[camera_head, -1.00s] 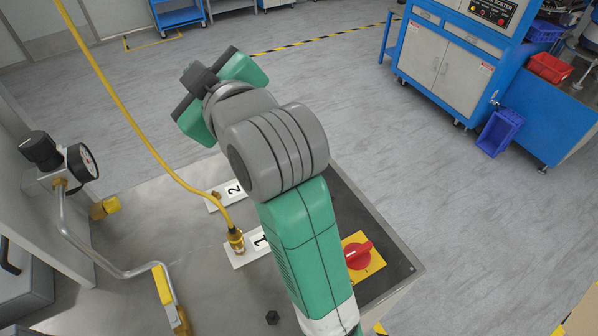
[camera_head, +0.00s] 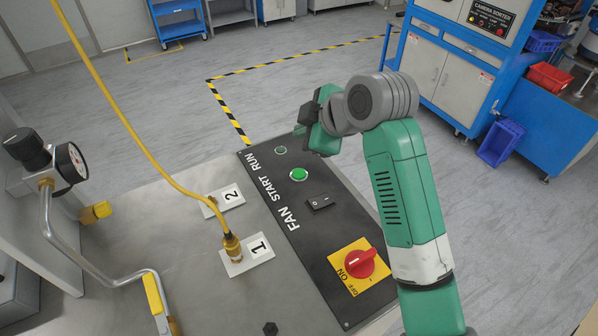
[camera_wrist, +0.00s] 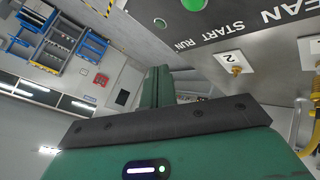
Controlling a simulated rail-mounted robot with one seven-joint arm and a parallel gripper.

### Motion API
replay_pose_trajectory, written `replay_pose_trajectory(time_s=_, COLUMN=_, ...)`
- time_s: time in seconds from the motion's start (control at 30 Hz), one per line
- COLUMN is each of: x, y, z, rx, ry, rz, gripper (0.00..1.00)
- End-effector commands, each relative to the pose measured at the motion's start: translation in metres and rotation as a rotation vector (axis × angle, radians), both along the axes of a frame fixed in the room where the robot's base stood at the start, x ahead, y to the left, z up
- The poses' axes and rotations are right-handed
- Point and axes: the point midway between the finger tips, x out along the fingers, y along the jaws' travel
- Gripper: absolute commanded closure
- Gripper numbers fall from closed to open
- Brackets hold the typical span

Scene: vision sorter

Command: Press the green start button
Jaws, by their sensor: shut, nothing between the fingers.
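The green start button (camera_head: 299,175) sits on the dark control panel (camera_head: 330,228), beside the word START. In the wrist view the green button (camera_wrist: 194,4) shows at the top edge, partly cut off. My gripper (camera_head: 303,130) is shut and empty. In the head view it appears just up from the button, near the panel's far end, and does not cover the button. A gap shows between them. In the wrist view the shut green fingers (camera_wrist: 160,86) point toward the panel side.
A small round RUN indicator (camera_head: 281,150), a black FAN rocker switch (camera_head: 320,202) and a red rotary switch (camera_head: 360,264) on yellow share the panel. A yellow hose (camera_head: 150,150) runs to the port marked 1. A gauge (camera_head: 71,163) stands at left.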

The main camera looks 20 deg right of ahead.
Motion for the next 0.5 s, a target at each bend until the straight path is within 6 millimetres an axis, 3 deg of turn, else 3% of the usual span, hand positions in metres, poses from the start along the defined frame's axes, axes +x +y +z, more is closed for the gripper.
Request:
replay_pose_trajectory(time_s=0.27, x=0.0, y=0.0, z=-0.015, rx=0.001, ry=0.0, rz=-0.001, gripper=1.0)
replay_pose_trajectory(time_s=0.5, x=0.0, y=0.0, z=-0.049, rx=0.0, ry=-0.001, rz=-0.001, gripper=1.0)
